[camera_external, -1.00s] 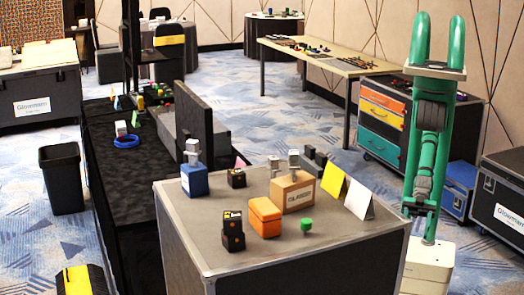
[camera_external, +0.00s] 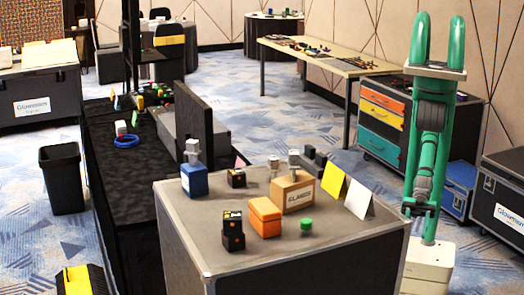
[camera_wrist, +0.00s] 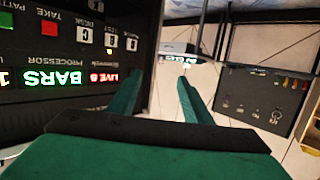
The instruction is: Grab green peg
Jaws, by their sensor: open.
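The green peg (camera_external: 306,225) is a small green piece near the front right of the grey-topped case in the external view. It stands to the right of an orange box (camera_external: 265,217), apart from it. My green arm stands to the right of the case. My gripper's two green fingers (camera_wrist: 158,78) are apart and empty in the wrist view. They point toward a dark panel and a far wall, and the peg does not show there. My fingertips are too small to make out clearly in the external view.
The case (camera_external: 195,235) also bears a wooden block (camera_external: 292,193), a blue box (camera_external: 194,180), stacked black boxes (camera_external: 233,231) and yellow and white cards (camera_external: 358,199). A labelled black panel (camera_wrist: 70,60) is close on the left in the wrist view. Front of the case top is clear.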

